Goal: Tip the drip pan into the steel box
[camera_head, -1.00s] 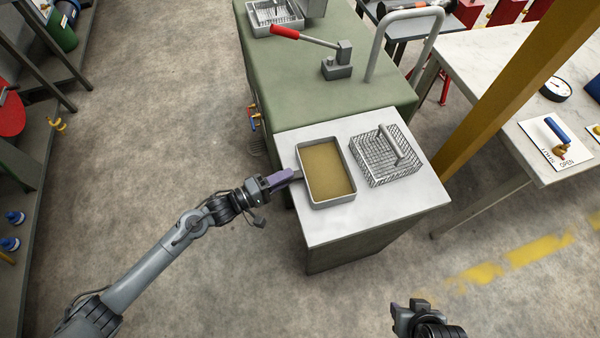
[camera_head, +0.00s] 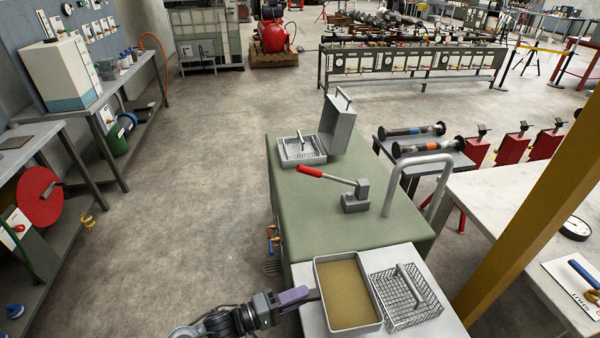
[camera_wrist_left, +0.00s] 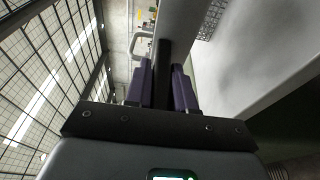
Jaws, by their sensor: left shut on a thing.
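The drip pan (camera_head: 379,317) is a grey rectangular tray with brown contents, over the pale counter. It looks roughly level and slightly raised, though the gap below is hidden. My left gripper (camera_head: 307,296) is shut on the pan's dark handle at its left side. In the left wrist view, the purple fingers clasp the dark handle (camera_wrist_left: 161,72), with the grey pan wall (camera_wrist_left: 178,25) beyond. A grey steel box (camera_head: 339,127) with a raised lid stands at the far end of the green bench, a wire basket (camera_head: 300,148) in its opening. My right gripper is out of view.
A wire basket (camera_head: 408,297) with a handle sits right beside the pan. A red-handled lever press (camera_head: 355,197) and a grey tube rail (camera_head: 397,190) stand on the green bench (camera_head: 300,215). A yellow post (camera_head: 525,180) rises at the right. The bench's left side is clear.

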